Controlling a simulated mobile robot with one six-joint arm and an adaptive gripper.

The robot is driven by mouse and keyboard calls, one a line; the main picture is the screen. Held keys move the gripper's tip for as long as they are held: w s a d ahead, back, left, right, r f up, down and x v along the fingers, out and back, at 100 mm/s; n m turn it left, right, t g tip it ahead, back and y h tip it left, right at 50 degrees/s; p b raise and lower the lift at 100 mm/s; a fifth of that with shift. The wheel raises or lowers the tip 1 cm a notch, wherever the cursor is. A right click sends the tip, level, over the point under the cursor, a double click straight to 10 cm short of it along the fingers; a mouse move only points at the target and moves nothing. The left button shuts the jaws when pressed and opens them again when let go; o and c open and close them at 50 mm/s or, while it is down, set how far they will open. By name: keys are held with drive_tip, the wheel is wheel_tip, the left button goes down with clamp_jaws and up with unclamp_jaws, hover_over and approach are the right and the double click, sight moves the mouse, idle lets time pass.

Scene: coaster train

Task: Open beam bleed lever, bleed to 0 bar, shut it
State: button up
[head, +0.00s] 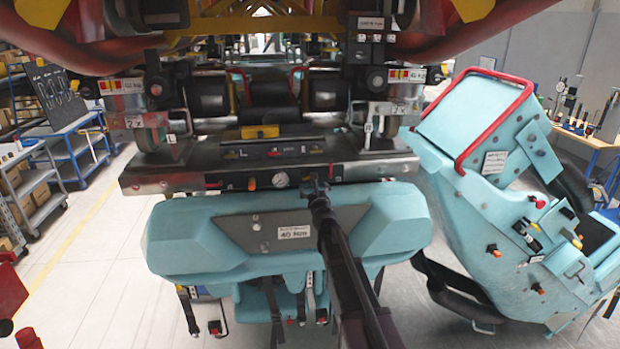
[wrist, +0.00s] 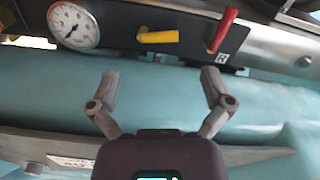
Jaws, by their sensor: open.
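In the wrist view a dark panel on the beam carries a round white pressure gauge (wrist: 73,25), a yellow lever (wrist: 157,36) lying level, and a red lever (wrist: 223,30) standing up at a tilt. I cannot tell which lever is the bleed lever, nor read the gauge value. The gauge also shows in the head view (head: 280,179), on the front of the beam (head: 150,178). My gripper (wrist: 160,77) is open and empty, below the levers and apart from them.
A teal cover with a grey plate (head: 290,232) lies just below the panel. A tilted teal seat unit with a red bar (head: 495,125) stands close at the right. Red rails hang overhead. Shelves and a blue cart (head: 85,150) are far left; floor there is clear.

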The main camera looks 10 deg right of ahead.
drive_tip(key=w, duration=0.8)
drive_tip(key=shift+w, duration=0.1)
drive_tip(key=c, duration=0.9)
